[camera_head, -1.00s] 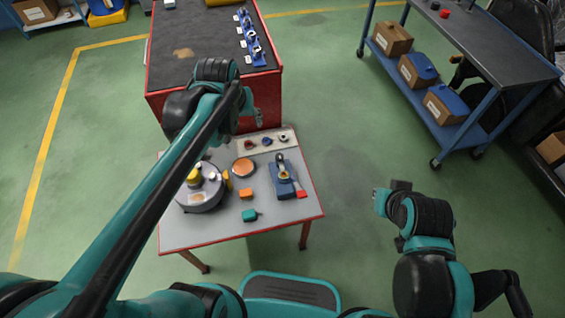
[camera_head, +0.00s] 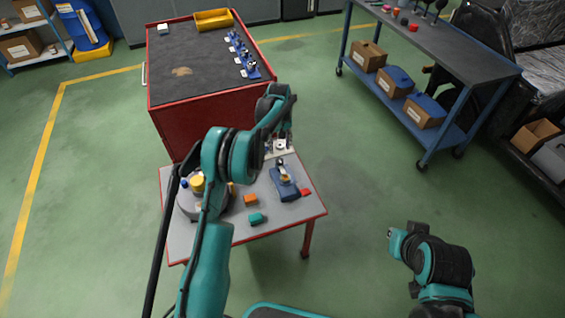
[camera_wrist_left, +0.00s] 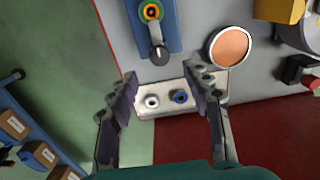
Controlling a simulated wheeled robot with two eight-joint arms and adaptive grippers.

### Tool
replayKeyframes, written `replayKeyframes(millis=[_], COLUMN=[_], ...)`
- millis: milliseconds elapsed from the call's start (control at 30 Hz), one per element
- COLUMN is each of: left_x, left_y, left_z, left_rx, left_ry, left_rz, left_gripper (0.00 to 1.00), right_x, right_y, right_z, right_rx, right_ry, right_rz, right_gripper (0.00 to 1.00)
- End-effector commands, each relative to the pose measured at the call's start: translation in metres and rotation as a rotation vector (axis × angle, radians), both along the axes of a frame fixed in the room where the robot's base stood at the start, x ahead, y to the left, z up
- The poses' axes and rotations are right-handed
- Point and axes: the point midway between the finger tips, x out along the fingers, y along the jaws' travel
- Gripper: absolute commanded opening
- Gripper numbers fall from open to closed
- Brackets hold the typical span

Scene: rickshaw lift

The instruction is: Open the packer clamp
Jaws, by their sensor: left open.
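A blue clamp fixture (camera_head: 284,186), which I take as the packer clamp, sits on the small table. In the left wrist view its blue plate (camera_wrist_left: 167,42) carries a green-and-orange ring and a black-ended lever (camera_wrist_left: 158,54). My left gripper (camera_head: 282,142) is over the far edge of the table, just beyond the fixture. In the wrist view its two fingers (camera_wrist_left: 164,88) are spread and empty, above a pale strip (camera_wrist_left: 166,110) with small ring parts. My right gripper (camera_head: 398,240) is off to the right over the floor; its fingers are unclear.
The small table (camera_head: 285,220) also bears a grey round unit (camera_head: 188,208), an orange block (camera_head: 250,200) and a teal block (camera_head: 256,218). A red cabinet (camera_head: 185,128) stands behind it. A blue cart (camera_head: 450,60) stands at the right. Open floor lies between.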

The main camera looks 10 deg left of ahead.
Motion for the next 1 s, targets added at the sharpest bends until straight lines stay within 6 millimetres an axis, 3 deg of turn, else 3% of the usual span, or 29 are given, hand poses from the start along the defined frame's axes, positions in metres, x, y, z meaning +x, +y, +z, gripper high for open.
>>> replayKeyframes(millis=[167,500,833,867,1000], left_x=[0.000,0.000,0.000,0.000,0.000], left_y=[0.000,0.000,0.000,0.000,0.000], left_z=[-0.017,-0.070,-0.076,-0.076,-0.076], left_rx=[-0.001,0.000,0.000,0.000,0.000], left_ry=[0.001,0.000,0.000,0.000,0.000], left_rz=[0.001,0.000,0.000,0.000,0.000], left_gripper=[0.49,0.49,0.49,0.44,0.07], right_x=[0.000,0.000,0.000,0.000,0.000], right_y=[0.000,0.000,0.000,0.000,0.000], right_z=[-0.007,-0.031,-0.032,-0.032,-0.032], right_rx=[0.000,0.000,0.000,0.000,0.000], right_ry=[0.000,0.000,0.000,0.000,0.000], right_rz=[0.000,0.000,0.000,0.000,0.000], right_gripper=[0.00,0.00,0.00,0.00,0.00])
